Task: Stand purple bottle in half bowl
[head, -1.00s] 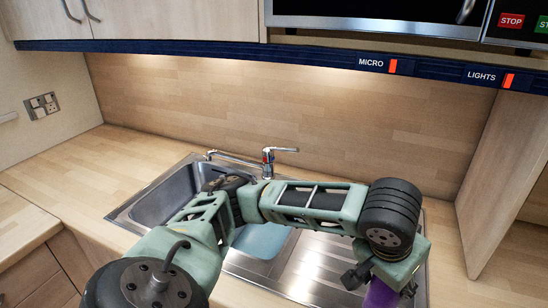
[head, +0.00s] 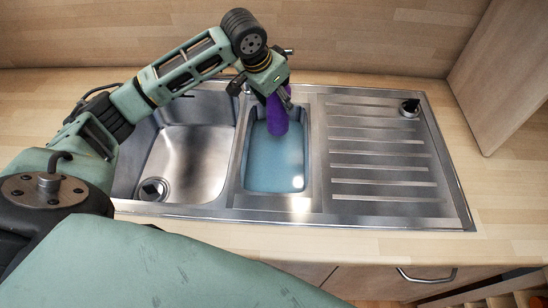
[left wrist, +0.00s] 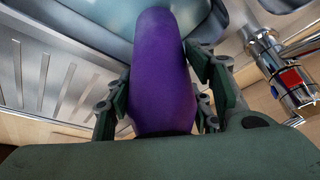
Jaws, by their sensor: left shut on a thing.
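My left gripper (head: 272,95) is shut on the purple bottle (head: 277,117). In the head view the bottle hangs over the far part of the small half bowl (head: 247,170), which has a pale blue bottom. In the left wrist view the bottle (left wrist: 162,70) sits between the fingers (left wrist: 165,105), its far end toward the blue bowl. I cannot tell whether the bottle touches the bowl's bottom. Its upper part is hidden by the gripper. My right gripper is not in view.
The large sink basin (head: 190,150) lies left of the half bowl, and the ribbed drainer (head: 385,160) lies right, with a small dark drain fitting (head: 409,108). The tap (left wrist: 290,80) is close to the gripper. A wooden panel (head: 505,75) stands at the right.

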